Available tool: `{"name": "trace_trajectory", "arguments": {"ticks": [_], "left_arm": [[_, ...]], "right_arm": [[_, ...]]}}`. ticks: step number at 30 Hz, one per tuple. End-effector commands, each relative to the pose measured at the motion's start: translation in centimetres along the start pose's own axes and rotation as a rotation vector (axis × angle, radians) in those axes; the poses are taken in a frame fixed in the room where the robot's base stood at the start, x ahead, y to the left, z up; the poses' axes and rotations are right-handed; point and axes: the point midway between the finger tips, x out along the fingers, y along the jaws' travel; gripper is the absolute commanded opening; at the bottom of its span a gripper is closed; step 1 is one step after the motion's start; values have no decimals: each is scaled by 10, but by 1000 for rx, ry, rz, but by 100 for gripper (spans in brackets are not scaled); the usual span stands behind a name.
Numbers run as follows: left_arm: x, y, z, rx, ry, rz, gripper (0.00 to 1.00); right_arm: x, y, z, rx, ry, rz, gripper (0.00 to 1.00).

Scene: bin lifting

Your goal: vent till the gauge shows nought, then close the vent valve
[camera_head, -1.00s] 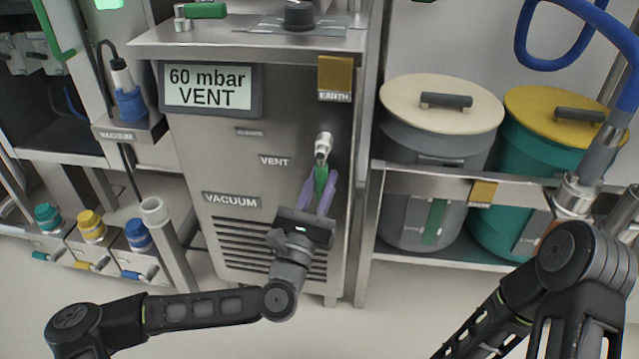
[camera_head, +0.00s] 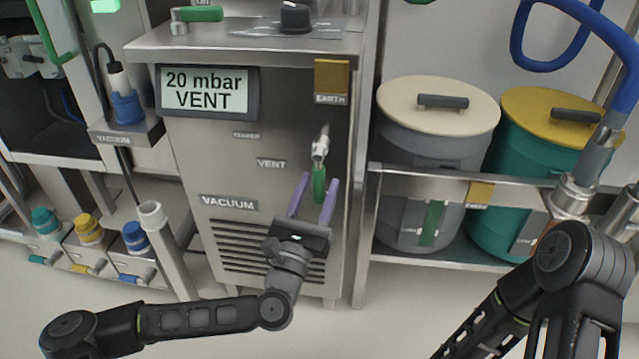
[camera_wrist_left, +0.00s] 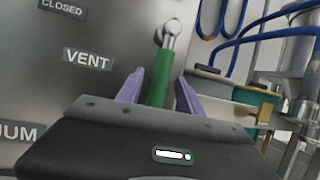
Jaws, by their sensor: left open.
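The gauge display (camera_head: 204,92) on the steel cabinet reads 20 mbar VENT. The vent valve (camera_head: 319,165) has a metal body and a green handle that hangs down, beside the VENT label (camera_head: 271,163). In the left wrist view the green handle (camera_wrist_left: 159,80) stands between the purple fingers. My left gripper (camera_head: 314,197) is open, with one finger on each side of the handle's lower part and visible gaps. The CLOSED label (camera_wrist_left: 63,8) is up and left of the valve. My right arm is at the lower right; its fingertips are not clearly visible.
A cream-lidded grey bin (camera_head: 437,120) and a yellow-lidded teal bin (camera_head: 540,130) stand on the shelf to the right. A blue hose (camera_head: 575,20) hangs at the upper right. A grey pipe (camera_head: 166,240) stands left of the cabinet. Several small coloured-cap valves are at the lower left.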

Motion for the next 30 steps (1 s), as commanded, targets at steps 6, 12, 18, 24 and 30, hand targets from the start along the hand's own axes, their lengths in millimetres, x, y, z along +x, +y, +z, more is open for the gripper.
{"name": "trace_trajectory", "arguments": {"ticks": [6,12,18,24,30], "left_arm": [[-35,0,1,-2,2,1,44],[-62,0,0,-2,2,1,44],[-67,0,0,-1,0,1,44],[-66,0,0,-1,0,0,44],[-66,-2,-1,3,3,-4,44]], "right_arm": [[-5,-2,0,-1,0,1,42],[-7,-2,1,-1,-1,2,42],[-7,-2,1,-1,-1,2,42],[-7,-2,1,-1,-1,2,42],[-7,-2,1,-1,-1,2,42]]}}
